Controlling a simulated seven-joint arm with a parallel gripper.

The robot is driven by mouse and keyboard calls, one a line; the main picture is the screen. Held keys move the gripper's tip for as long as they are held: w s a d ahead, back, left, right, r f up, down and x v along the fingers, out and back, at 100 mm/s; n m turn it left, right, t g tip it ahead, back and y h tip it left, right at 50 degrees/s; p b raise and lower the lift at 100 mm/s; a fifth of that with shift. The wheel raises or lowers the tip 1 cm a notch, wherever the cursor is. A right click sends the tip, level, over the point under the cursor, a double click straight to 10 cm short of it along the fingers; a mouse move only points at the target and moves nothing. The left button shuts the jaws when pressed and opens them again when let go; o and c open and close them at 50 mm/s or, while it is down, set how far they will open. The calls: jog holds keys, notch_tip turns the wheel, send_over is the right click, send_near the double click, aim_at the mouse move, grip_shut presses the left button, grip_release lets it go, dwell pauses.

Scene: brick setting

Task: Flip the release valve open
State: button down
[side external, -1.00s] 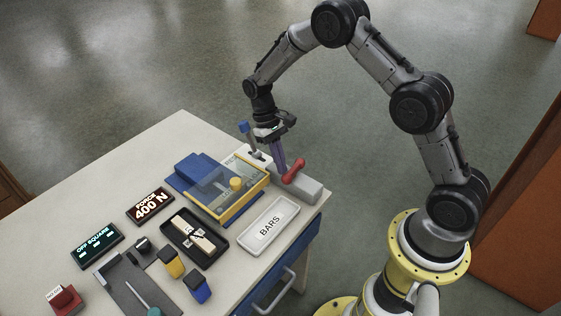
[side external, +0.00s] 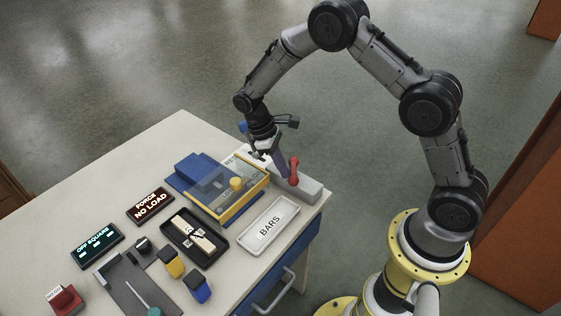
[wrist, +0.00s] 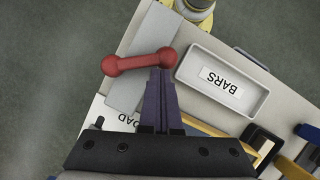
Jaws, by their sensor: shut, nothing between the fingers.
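The red release valve handle (side external: 294,171) stands nearly upright on a grey block (side external: 311,190) at the table's far right corner. In the wrist view, the red handle (wrist: 138,63) lies across the picture just beyond my fingertips. My gripper (side external: 284,174) is shut and empty, tilted, with its purple fingers right beside the handle. In the wrist view my gripper's fingertips (wrist: 160,73) meet the handle's near edge; I cannot tell if they touch it. The force display (side external: 150,206) reads NO LOAD.
A blue press with a clear yellow-framed guard (side external: 240,210) stands left of the valve. A white BARS tray (side external: 291,208) lies in front. A second display (side external: 97,245) reads OFF SQUARE.

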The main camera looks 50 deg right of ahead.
aim_at(295, 176)
jog(key=n, duration=0.1)
jog(key=s+n+h, duration=0.1)
jog(key=n, duration=0.1)
jog(key=n+t, duration=0.1)
jog(key=shift+s+n, duration=0.3)
jog(key=shift+s, duration=0.05)
jog(key=shift+s+d+n+t+h, duration=0.1)
jog(key=shift+s+n+t+h, duration=0.15)
jog(key=shift+n, duration=0.5)
jog(key=shift+s+d+n+t+h, duration=0.1)
jog(key=shift+s+n+t+h, duration=0.1)
jog(key=shift+n, duration=0.6)
jog(key=shift+s+n+t+h, duration=0.2)
jog(key=shift+n+t+h, duration=0.05)
jog(key=shift+n, duration=0.5)
jog(key=w+a+r, duration=0.3)
jog(key=a+r, duration=0.4)
jog(key=r, duration=0.2)
jog(key=shift+w+r, duration=0.15)
jog(key=shift+w, duration=0.15)
